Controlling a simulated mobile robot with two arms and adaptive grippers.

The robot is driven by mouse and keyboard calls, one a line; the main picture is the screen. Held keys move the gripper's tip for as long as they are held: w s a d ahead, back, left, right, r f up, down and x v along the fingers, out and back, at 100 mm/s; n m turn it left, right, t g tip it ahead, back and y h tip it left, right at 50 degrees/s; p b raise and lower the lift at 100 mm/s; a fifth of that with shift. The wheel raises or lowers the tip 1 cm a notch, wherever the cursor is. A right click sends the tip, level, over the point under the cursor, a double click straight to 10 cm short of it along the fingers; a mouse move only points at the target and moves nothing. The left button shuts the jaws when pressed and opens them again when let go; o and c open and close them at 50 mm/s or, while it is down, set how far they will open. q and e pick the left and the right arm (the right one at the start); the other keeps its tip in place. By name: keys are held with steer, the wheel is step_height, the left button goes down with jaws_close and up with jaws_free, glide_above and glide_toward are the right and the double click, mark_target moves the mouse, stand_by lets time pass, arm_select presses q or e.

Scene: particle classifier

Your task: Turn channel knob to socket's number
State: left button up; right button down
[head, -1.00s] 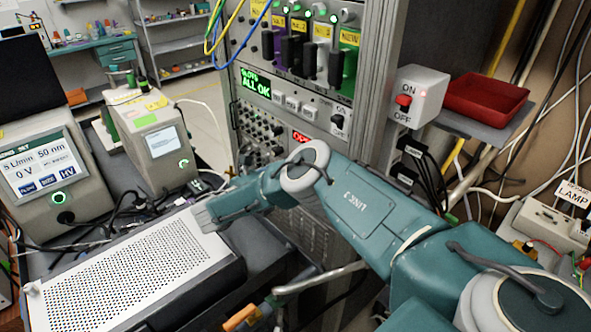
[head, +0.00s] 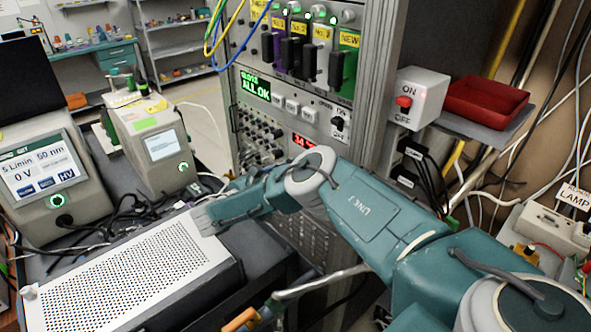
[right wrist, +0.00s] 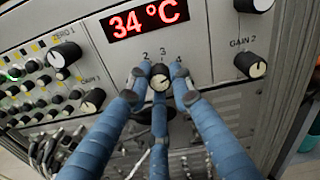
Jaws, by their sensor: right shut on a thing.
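In the right wrist view, the channel knob (right wrist: 159,82) is a small dark knob with a pale face and a light pointer mark. The numbers 2, 3 and 4 show above it; I cannot read the pointer's setting surely. My right gripper (right wrist: 160,76) has its blue fingers closed around the knob, shut on it. A red display (right wrist: 145,18) above reads 34 °C; its left part also shows in the head view (head: 303,141). In the head view my right arm hides the knob and gripper. I cannot identify the numbered socket. My left gripper is not in view.
The GAIN 2 knob (right wrist: 257,67) sits right of the channel knob, the GAIN 1 knob (right wrist: 93,100) left. Several small knobs and cables crowd the left panel. In the head view, a white ON/OFF box (head: 416,99) and red tray (head: 485,104) stand right of the rack.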

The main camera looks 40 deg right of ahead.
steer(key=shift+s+a+f, duration=0.1)
steer(key=shift+s+f, duration=0.05)
steer(key=shift+f, duration=0.2)
steer(key=c, duration=1.6)
jaws_free()
steer(key=shift+o, duration=0.3)
steer(key=shift+r, duration=0.1)
steer(key=shift+r, duration=0.1)
steer(key=a, duration=1.2)
steer(key=shift+s, duration=0.45)
